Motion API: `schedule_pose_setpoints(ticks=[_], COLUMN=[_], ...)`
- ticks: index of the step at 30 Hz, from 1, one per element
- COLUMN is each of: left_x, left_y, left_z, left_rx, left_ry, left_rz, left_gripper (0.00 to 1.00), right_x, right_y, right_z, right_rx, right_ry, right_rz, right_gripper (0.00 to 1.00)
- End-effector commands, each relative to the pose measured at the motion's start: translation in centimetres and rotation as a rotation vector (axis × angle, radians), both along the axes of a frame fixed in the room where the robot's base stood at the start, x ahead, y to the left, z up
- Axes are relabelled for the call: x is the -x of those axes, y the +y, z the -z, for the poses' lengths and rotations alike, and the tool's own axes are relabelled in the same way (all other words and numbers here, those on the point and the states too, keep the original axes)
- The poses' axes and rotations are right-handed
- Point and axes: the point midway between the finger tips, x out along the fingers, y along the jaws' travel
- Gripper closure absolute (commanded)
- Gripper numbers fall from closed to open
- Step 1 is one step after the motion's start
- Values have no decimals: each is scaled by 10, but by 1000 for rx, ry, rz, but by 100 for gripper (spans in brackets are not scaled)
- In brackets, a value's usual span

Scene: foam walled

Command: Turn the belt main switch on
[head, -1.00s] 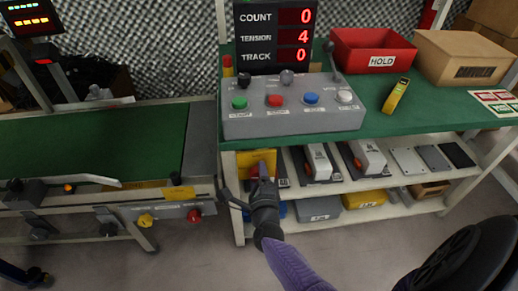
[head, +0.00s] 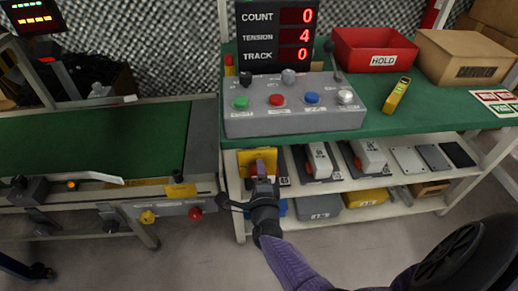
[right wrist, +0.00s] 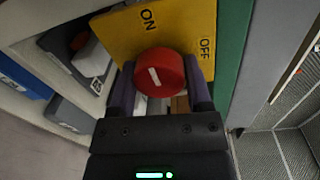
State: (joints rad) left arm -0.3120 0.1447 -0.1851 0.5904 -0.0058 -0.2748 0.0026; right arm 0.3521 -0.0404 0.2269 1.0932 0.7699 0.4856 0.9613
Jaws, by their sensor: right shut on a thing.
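The main switch is a red round knob (right wrist: 168,66) with a white mark, on a yellow plate (right wrist: 185,28) labelled ON and OFF. In the right wrist view the mark slants from upper left to lower right; I cannot tell which end is the pointer. In the head view the yellow plate (head: 246,160) shows under the green bench's front edge, and my gripper hides the knob. My right gripper (right wrist: 160,88) is shut on the red knob, one finger on each side. It also shows in the head view (head: 263,180). My left gripper is not in view.
A grey button box (head: 290,124) stands on the green bench (head: 420,120), below a display reading COUNT 0, TENSION 4, TRACK 0. A red HOLD bin (head: 372,48) is behind. A shelf (head: 400,205) with boxes lies below. The conveyor (head: 90,140) is at left.

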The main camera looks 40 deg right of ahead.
Motion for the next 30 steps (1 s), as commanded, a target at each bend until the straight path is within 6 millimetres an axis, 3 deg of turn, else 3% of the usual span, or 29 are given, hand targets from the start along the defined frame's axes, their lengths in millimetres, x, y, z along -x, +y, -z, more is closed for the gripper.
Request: schedule_pose_setpoints(ticks=[2, 3, 7, 17, 24, 30], left_x=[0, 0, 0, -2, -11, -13], left_y=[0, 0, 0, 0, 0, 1], left_z=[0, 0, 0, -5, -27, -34], left_rx=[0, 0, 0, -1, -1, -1], left_ry=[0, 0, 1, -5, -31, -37], left_rz=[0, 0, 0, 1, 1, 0], left_gripper=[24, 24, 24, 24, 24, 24], right_x=[0, 0, 0, 7, 57, 83], right_y=[1, 1, 1, 5, 35, 51], right_z=[1, 1, 1, -2, -9, -6], right_rx=[0, 0, 0, -1, -2, -2], right_ry=[5, 5, 3, 3, 1, 2], right_rz=[-3, -3, -2, -1, -2, -1], right_gripper=[95, 28, 2, 2, 2, 2])
